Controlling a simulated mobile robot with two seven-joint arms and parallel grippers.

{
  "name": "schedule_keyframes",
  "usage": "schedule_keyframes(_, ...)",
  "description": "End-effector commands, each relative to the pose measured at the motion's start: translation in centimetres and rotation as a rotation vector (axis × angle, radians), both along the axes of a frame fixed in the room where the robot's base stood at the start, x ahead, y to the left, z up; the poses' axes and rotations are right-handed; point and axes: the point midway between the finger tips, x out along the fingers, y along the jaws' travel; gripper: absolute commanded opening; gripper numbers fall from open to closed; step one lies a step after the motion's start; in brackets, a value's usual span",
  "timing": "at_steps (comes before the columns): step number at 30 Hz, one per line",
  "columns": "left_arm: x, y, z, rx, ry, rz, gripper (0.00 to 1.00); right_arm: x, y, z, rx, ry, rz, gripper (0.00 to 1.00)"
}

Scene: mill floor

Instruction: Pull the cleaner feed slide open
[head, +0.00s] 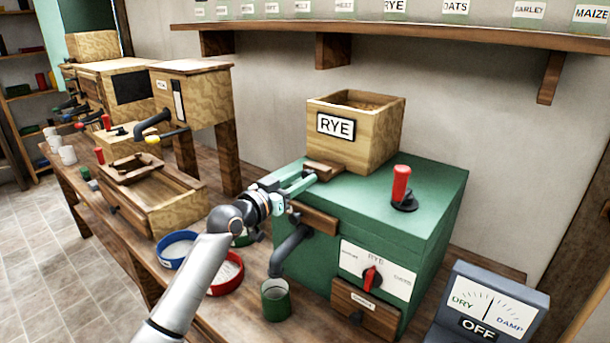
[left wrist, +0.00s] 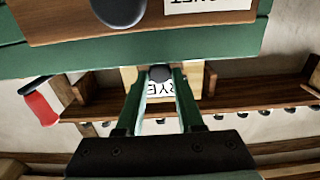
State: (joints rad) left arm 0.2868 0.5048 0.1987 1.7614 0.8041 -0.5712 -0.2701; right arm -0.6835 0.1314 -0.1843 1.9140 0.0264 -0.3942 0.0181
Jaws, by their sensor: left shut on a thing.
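The green cleaner (head: 420,235) stands on the bench, with a wooden hopper (head: 362,140) marked RYE on top. A small wooden feed slide (head: 325,172) sticks out at the hopper's foot. My left gripper (head: 303,184) is at the front end of this slide, its fingers closed on a small dark knob (left wrist: 160,73). In the left wrist view my left gripper (left wrist: 160,84) points at the hopper's RYE label (left wrist: 160,90), seen upside down. The fingers partly hide the slide, so how far it stands out is hard to tell. My right gripper is not in view.
A red-handled lever (head: 402,188) stands on the cleaner's top. Its front has a dial (head: 372,278), a drawer (head: 365,308) and a spout (head: 290,252) above a green cup (head: 276,300). Blue (head: 177,262) and red (head: 228,287) bowls sit near my arm. A meter (head: 490,308) stands right.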

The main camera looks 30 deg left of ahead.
Motion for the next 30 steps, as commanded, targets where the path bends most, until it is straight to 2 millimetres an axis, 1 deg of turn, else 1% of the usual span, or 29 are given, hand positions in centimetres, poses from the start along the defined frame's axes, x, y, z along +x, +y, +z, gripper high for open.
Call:
schedule_keyframes(8, -0.2, 0.0, -0.2, 0.000, 0.004, -0.001, 0.00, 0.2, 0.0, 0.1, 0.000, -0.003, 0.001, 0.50)
schedule_keyframes(9, -0.2, 0.0, -0.2, 0.000, 0.005, -0.001, 0.38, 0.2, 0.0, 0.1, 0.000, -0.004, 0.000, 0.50)
schedule_keyframes(16, -0.1, 0.0, -0.1, 0.000, 0.002, -0.001, 0.63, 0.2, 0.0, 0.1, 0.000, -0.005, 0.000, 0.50)
schedule_keyframes(17, -0.1, 0.0, -0.1, 0.000, 0.002, -0.001, 0.65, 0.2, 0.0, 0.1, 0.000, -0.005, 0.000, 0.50)
schedule_keyframes(25, -0.2, 0.0, -0.1, 0.000, 0.001, 0.000, 0.65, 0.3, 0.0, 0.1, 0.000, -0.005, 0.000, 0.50)
schedule_keyframes(28, -0.9, 0.1, -0.1, 0.001, 0.000, 0.000, 0.65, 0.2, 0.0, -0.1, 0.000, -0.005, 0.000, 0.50)
schedule_keyframes(30, -1.7, 0.2, -0.2, 0.001, 0.001, 0.000, 0.65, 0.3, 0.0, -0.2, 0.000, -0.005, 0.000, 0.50)
